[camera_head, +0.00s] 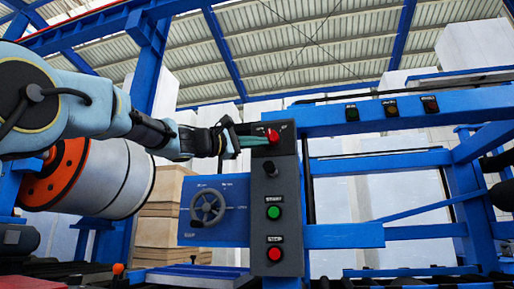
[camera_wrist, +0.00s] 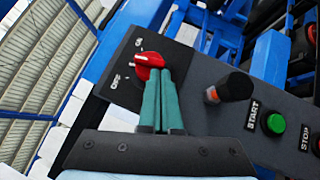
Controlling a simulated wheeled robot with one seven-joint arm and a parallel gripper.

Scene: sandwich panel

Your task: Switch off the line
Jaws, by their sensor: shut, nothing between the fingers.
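A dark grey control box (camera_head: 274,238) stands upright on the blue frame. Near its top is a red rotary knob (camera_head: 272,135); in the wrist view the knob (camera_wrist: 150,62) sits between ON and OFF lettering. My gripper (camera_head: 236,141) comes from the left, its teal fingers shut together with nothing between them. In the wrist view the fingertips (camera_wrist: 158,74) are at the knob's lower edge; I cannot tell whether they touch it. Below the knob are a black lever (camera_head: 270,169), a green START button (camera_head: 273,212) and a red STOP button (camera_head: 275,254).
A grey handwheel (camera_head: 207,207) on a blue plate is left of the box. A blue beam (camera_head: 420,108) with several small buttons runs to the right. An orange and white roll (camera_head: 100,178) is below my arm. White blocks stand behind.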

